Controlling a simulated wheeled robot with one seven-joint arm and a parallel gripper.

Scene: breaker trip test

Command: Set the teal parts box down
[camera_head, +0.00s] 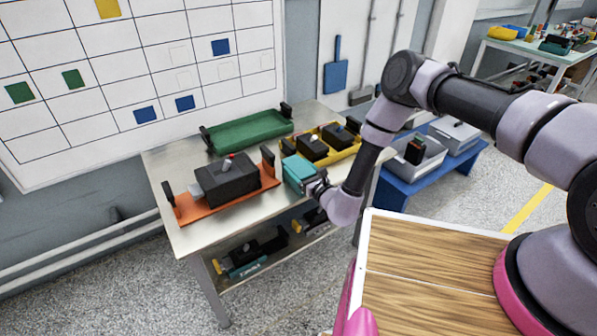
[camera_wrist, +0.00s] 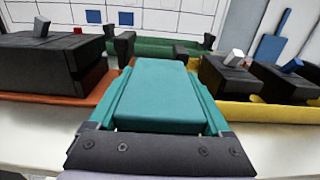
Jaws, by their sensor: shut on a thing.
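The teal parts box (camera_head: 298,172) is at the end of my arm, over the front part of the metal table (camera_head: 195,233), between the orange tray and the yellow tray. In the wrist view the teal box (camera_wrist: 158,95) fills the middle, pointing away from me. My gripper (camera_head: 317,186) is shut on its near end; the dark gripper bar (camera_wrist: 160,150) crosses the bottom of the wrist view. I cannot tell whether the box touches the tabletop.
The orange tray (camera_head: 190,208) on the left holds a black breaker (camera_head: 228,178). The yellow tray (camera_head: 349,151) on the right holds black breakers (camera_head: 312,147). An empty green tray (camera_head: 248,132) lies behind. A lower shelf carries more parts. A blue bench (camera_head: 393,190) with grey bins stands right.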

